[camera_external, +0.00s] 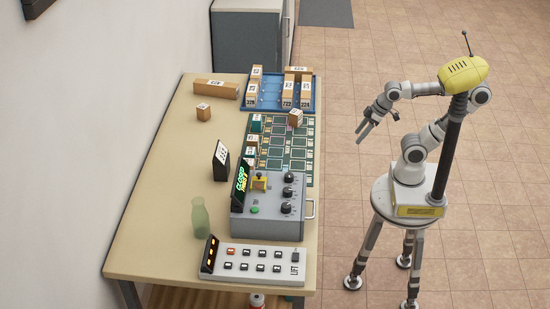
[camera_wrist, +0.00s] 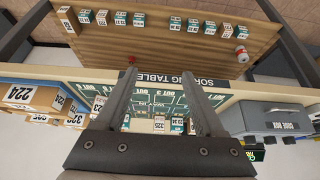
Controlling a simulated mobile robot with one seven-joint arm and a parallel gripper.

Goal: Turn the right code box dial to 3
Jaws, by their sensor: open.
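The code box (camera_external: 268,212) is a grey box near the front half of the table in the external view, with a handle on its right side. Three black dials stand in a row on its top: a far dial (camera_external: 289,178), a middle dial (camera_external: 286,194) and a near dial (camera_external: 286,208). Their settings are too small to read. In the wrist view the code box (camera_wrist: 262,117) is at the right edge, seen upside down, and its dials are not clear. My gripper (camera_external: 376,124) is open and empty, off the table's right edge and well apart from the box. Its fingers (camera_wrist: 160,75) also show in the wrist view.
A green sorting mat (camera_external: 290,150) and a blue tray (camera_external: 262,97) with parcels lie beyond the box. A white switch panel (camera_external: 256,262), a green bottle (camera_external: 200,218) and a dark upright sign (camera_external: 221,160) are nearby. The floor (camera_external: 345,230) between table and robot is clear.

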